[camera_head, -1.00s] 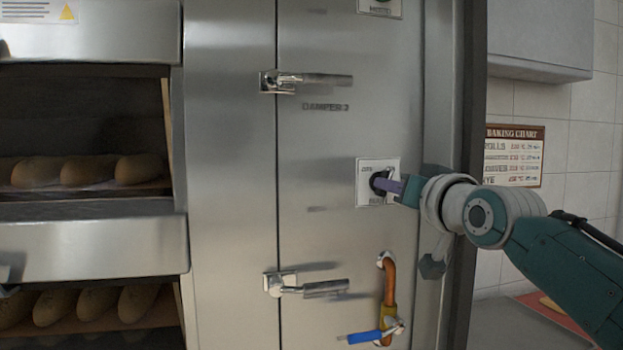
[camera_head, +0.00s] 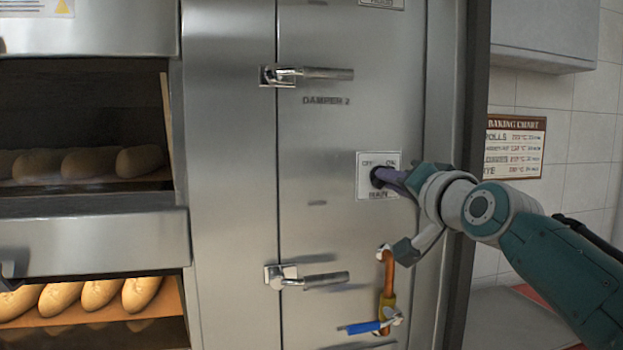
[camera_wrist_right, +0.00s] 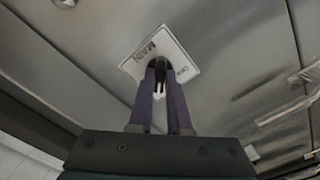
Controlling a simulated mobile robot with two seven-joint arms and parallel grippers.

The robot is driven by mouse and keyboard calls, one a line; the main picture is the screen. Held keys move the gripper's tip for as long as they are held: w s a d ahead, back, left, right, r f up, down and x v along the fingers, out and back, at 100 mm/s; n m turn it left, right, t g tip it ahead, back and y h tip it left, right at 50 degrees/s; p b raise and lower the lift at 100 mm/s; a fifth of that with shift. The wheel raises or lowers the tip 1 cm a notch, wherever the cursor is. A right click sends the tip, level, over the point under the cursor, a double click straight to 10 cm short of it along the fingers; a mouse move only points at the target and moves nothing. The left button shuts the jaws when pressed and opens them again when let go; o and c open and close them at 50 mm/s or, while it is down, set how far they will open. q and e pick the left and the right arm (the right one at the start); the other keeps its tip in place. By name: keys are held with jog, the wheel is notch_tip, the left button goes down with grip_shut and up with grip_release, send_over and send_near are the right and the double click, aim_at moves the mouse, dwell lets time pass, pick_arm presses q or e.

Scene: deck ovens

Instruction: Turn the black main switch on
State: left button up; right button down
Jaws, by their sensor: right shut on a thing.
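The black main switch (camera_head: 377,177) sits on a white plate (camera_head: 364,191) with OFF and ON printed along its top, on the steel oven panel. My right gripper (camera_head: 383,177) reaches it from the right, and its purple fingers are shut on the black knob. In the right wrist view the two fingers (camera_wrist_right: 161,78) stand on either side of the dark knob (camera_wrist_right: 159,67), in front of the plate (camera_wrist_right: 134,66) marked MAIN. The fingers hide much of the knob, so its exact angle is hard to read.
Two latch handles, an upper (camera_head: 325,73) and a lower (camera_head: 322,279), stick out from the panel. A copper pipe (camera_head: 389,275) with a blue-lever valve (camera_head: 362,327) is below the switch. Oven decks with loaves (camera_head: 101,293) are at left; a baking chart (camera_head: 516,148) hangs at right.

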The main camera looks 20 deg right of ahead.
jog(key=c, duration=0.9)
grip_release()
jog(key=shift+o, duration=0.2)
jog(key=s, duration=1)
jog(key=shift+a, duration=0.3)
